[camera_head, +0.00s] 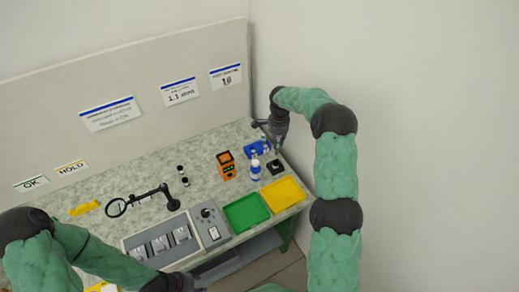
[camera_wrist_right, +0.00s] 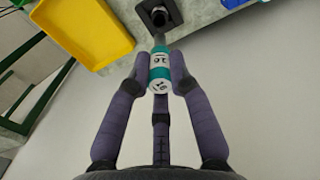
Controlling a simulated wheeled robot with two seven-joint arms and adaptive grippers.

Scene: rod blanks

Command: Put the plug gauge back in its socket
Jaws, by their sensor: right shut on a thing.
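The plug gauge (camera_wrist_right: 160,72) is a teal and white marked cylinder with a thin grey tip, seen in the right wrist view. My right gripper (camera_wrist_right: 160,62) is shut on its body, and the tip points toward a square black block with a round hole, the socket (camera_wrist_right: 159,14). The tip looks close to the block's edge; I cannot tell whether they touch. In the head view the black socket (camera_head: 275,167) stands at the bench's right end, with my right gripper (camera_head: 272,138) just behind and above it. My left gripper's fingers are not visible.
Near the socket are a blue rack (camera_head: 250,152), a white and blue bottle (camera_head: 255,171) and an orange device (camera_head: 226,164). Yellow (camera_head: 283,194) and green (camera_head: 246,212) trays lie at the front edge. A magnifier (camera_head: 117,207) stands left.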

